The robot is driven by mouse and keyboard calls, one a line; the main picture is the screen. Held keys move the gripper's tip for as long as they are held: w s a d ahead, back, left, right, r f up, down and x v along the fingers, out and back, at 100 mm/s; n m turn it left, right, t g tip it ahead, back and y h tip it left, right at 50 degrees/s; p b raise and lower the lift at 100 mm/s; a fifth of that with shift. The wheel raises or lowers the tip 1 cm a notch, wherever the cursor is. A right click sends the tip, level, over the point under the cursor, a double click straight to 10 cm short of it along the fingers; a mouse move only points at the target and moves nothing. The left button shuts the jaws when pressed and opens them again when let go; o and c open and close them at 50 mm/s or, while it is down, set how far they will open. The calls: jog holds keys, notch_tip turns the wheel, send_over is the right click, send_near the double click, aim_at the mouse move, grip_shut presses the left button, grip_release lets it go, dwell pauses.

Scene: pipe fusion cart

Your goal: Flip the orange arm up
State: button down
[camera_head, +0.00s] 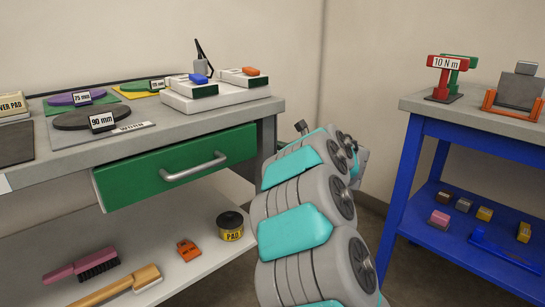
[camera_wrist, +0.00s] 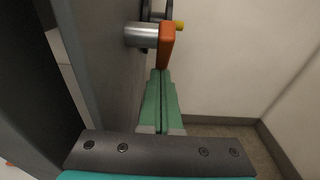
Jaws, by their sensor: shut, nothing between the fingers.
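The orange arm (camera_wrist: 166,45) shows in the wrist view as a narrow upright piece at the end of a silver cylinder (camera_wrist: 141,35). The cylinder sticks out from a grey panel (camera_wrist: 105,60) on the left. My gripper (camera_wrist: 162,72) has its green fingers pressed together with nothing between them. The fingertips are at the lower end of the orange arm; I cannot tell whether they touch it. In the head view my arm hides this spot, and I cannot make out the orange arm there.
A yellow-tipped part (camera_wrist: 178,25) is just behind the orange arm. In the head view, a workbench with a green drawer (camera_head: 175,165) is on the left and a blue cart (camera_head: 402,190) on the right. Right of the orange arm is open space before a bare wall (camera_wrist: 250,60).

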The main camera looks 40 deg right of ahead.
jog(key=f+b, duration=0.1)
jog(key=b, duration=0.1)
jog(key=shift+w+a+t+b, duration=0.1)
jog(key=shift+t+b, duration=0.2)
jog(key=t+b, duration=0.1)
jog(key=b, duration=0.3)
jog(key=shift+w+r, duration=0.25)
jog(key=shift+r, duration=0.1)
